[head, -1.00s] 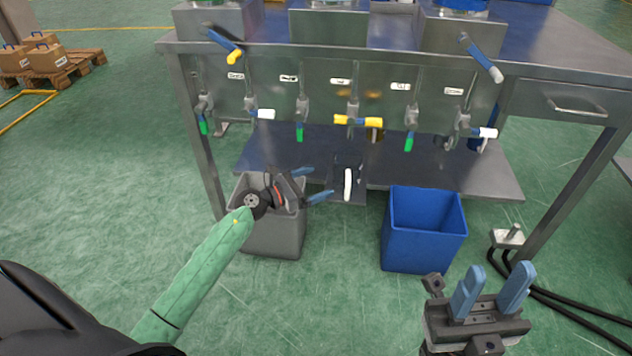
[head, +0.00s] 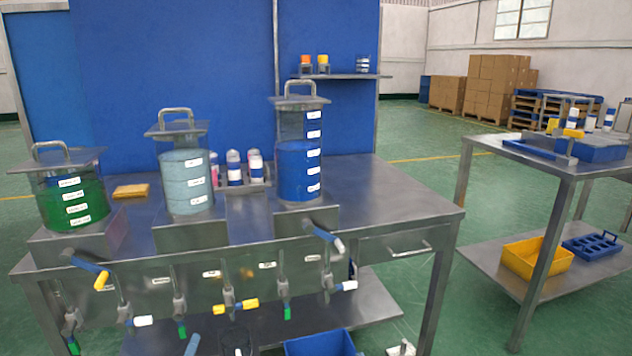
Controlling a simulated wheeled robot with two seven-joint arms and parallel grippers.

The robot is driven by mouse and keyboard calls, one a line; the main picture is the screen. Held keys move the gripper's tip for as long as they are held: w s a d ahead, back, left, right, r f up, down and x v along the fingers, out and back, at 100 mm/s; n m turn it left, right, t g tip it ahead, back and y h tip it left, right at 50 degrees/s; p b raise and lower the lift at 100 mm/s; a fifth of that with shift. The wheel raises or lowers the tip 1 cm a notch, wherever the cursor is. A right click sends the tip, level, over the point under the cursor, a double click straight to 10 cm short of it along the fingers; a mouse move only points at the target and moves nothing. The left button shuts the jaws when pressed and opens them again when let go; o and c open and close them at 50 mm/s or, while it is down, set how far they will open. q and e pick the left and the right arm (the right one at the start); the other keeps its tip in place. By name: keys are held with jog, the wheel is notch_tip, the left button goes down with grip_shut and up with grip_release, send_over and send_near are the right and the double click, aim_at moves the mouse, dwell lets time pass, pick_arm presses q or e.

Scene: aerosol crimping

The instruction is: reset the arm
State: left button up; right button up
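My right gripper is out of view.
The steel bench (head: 385,205) carries green (head: 75,203), pale blue (head: 187,182) and dark blue (head: 300,170) tanks. Levered valves (head: 235,307) jut from its front. A blue bin (head: 320,343) stands below. A side table (head: 545,165) is at right, with clear floor between.

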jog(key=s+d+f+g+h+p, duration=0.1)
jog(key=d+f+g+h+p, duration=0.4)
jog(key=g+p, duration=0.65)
pick_arm(q)
jog(key=s+d+r+n+g+p, duration=0.3)
jog(key=s+d+n+g+p, duration=0.1)
jog(key=s, duration=0.7)
jog(key=s+d+r+n+g+p, duration=0.4)
jog(key=s+d+n+g, duration=0.3)
jog(key=s, duration=0.4)
jog(key=s+d+r+n+g+h+p, duration=0.1)
jog(key=s+d+r+n+g+p, duration=0.2)
jog(key=s+n, duration=0.6)
jog(key=s+d+g+p, duration=0.2)
jog(key=s+g, duration=0.1)
jog(key=shift+d+r+g, duration=0.25)
jog(key=shift+r+g, duration=0.1)
jog(key=shift+g, duration=0.05)
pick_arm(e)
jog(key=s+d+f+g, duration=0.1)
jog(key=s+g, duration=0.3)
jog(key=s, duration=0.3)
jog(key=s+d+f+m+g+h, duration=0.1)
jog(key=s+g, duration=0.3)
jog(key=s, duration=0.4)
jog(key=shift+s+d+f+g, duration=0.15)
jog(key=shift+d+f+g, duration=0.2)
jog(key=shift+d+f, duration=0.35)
